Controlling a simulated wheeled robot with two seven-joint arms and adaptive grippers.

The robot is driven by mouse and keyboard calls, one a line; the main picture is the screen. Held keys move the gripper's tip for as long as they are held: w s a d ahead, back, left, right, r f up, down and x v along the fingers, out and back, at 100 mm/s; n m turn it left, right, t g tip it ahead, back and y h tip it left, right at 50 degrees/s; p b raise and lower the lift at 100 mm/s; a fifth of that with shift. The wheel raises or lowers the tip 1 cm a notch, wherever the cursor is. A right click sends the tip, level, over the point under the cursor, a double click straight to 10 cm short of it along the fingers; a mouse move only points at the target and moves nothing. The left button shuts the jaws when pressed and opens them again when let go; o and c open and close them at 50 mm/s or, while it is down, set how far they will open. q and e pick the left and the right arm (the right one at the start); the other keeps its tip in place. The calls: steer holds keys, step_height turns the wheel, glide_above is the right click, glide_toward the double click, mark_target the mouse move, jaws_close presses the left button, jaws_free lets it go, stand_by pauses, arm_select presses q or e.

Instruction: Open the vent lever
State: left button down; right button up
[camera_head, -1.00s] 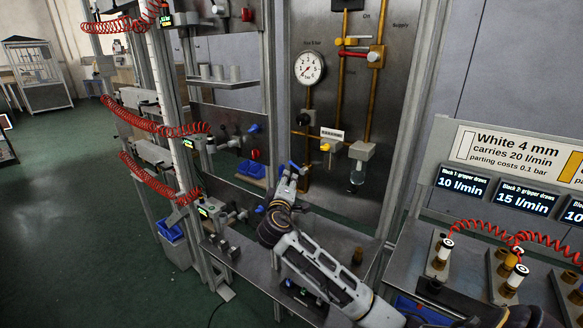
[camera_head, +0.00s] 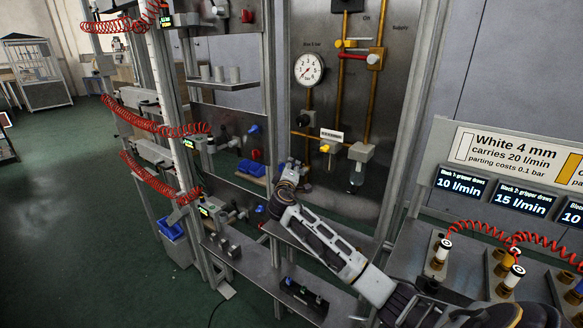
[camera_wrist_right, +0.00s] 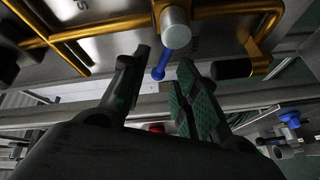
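A blue lever (camera_wrist_right: 160,66) on a grey round valve body (camera_wrist_right: 175,28) hangs under the brass pipes in the right wrist view. My right gripper (camera_wrist_right: 163,62) is open, with a dark finger on each side of the lever's lower end. No contact with either finger is visible. In the head view my right gripper (camera_head: 288,174) is at the bottom of the pipe panel (camera_head: 320,195) and hides the lever. My left gripper is not in view.
A metal bench (camera_head: 262,262) lies below. Frame posts stand on both sides of the panel. Red coiled hoses (camera_head: 150,125) hang at left.

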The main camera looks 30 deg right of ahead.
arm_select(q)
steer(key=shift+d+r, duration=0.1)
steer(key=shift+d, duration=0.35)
arm_select(e)
steer(key=shift+w+d, duration=0.4)
steer(key=shift+w, duration=0.1)
steer(key=shift+c, duration=0.2)
jaws_close()
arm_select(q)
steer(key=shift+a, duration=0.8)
